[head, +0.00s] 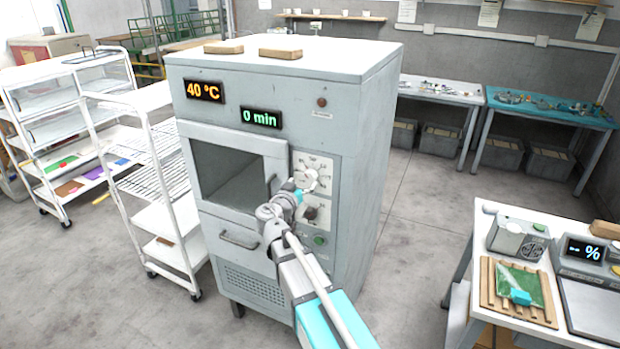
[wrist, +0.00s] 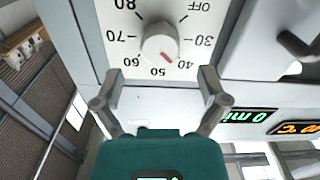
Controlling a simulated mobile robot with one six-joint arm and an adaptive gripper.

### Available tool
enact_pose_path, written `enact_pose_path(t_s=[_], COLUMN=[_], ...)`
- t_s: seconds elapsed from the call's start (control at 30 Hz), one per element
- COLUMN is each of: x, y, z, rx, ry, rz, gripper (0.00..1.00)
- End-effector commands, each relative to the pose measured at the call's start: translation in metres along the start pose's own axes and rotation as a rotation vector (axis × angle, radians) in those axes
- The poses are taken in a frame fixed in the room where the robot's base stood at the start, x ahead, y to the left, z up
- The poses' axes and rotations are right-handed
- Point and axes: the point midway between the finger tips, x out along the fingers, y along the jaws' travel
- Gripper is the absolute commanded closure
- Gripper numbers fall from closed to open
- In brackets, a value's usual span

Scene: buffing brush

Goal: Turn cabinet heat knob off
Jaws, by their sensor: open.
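The heat knob (wrist: 160,43) is a round white knob on a dial plate marked OFF and 30 to 80, seen upside down in the wrist view. Its red mark points between 40 and 50. My gripper (wrist: 160,76) is open, its two fingers spread wide below the knob in that view, apart from it. In the head view, the cabinet (head: 372,120) is a grey box with an orange 40 °C display (head: 205,91) and a green 0 min display (head: 261,118). My gripper (head: 300,190) is in front of the dial plate and partly covers it.
A second dark knob (head: 310,213) and a green button (head: 319,240) sit below on the cabinet panel. A dark handle (wrist: 297,46) juts out near the dial in the wrist view. A white wire rack (head: 155,180) stands left, a worktable (head: 490,215) right.

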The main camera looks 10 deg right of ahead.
Motion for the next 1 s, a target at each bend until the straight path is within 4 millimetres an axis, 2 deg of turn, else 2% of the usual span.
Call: enact_pose_path(t_s=[0.1,0.3,0.73,0.77,1.0], x=[0.018,0.035,0.04,0.04,0.04], y=[-0.001,0.0,0.001,0.001,0.001], z=[0.0,0.0,0.0,0.0,0.0], rx=[0.0,0.0,0.0,0.0,0.0], ry=[0.0,0.0,0.0,0.0,0.0], rz=[0.002,0.001,0.001,0.001,0.001], gripper=[0.07,0.07,0.07,0.11,0.55])
